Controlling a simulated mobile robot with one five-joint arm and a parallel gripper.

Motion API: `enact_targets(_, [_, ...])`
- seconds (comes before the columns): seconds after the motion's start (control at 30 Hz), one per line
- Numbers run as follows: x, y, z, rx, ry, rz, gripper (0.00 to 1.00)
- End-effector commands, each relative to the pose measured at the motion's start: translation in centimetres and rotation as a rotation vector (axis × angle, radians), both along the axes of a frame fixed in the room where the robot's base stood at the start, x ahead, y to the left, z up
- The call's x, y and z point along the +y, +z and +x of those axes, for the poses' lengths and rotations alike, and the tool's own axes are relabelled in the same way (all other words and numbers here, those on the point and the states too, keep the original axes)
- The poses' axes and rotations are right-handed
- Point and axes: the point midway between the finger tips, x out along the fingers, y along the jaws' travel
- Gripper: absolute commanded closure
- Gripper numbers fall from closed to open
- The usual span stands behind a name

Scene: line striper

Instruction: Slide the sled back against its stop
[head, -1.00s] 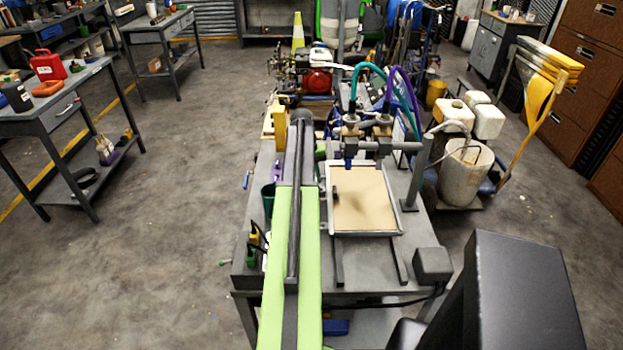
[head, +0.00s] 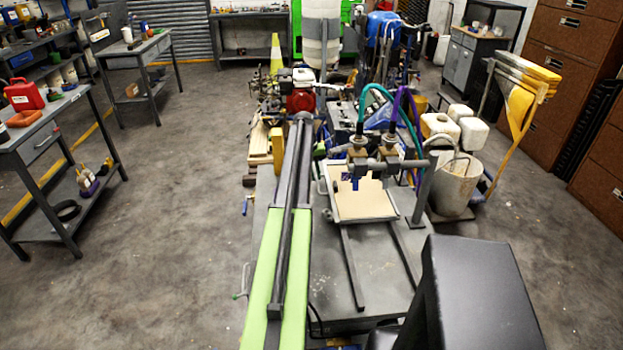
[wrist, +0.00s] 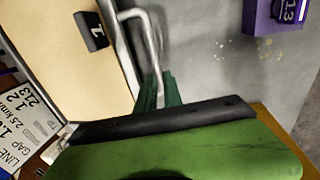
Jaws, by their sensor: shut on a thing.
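The sled (head: 365,205) is a flat tray with a beige board and pale metal rim, on two dark rails under the nozzles. Bare rail shows on its near side. In the wrist view its beige board (wrist: 68,55) fills the upper left, with a black tag marked 1. A bent metal handle (wrist: 150,35) stands along the sled's edge. My gripper (wrist: 158,92) has its dark green fingers closed around the handle's lower end.
Two nozzles (head: 358,155) with green and purple hoses hang over the sled from a cross bar on a post (head: 424,185). A purple block (wrist: 275,15) sits beyond the handle on the grey bench top (head: 335,275). Open floor lies to the left.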

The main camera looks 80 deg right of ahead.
Motion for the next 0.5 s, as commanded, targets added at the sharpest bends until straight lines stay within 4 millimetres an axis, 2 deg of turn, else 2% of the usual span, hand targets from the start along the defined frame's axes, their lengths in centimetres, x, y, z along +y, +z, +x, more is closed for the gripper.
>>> enact_targets(0.3, [0.03,-0.03,0.08,0.000,0.001,0.000,1.00])
enact_targets(0.33, [0.03,-0.03,0.09,0.000,0.001,0.000,0.85])
enact_targets(0.47, [0.03,-0.02,0.10,0.000,0.001,0.000,0.68])
enact_targets(0.5, [0.03,-0.02,0.10,0.000,0.001,0.000,0.68])
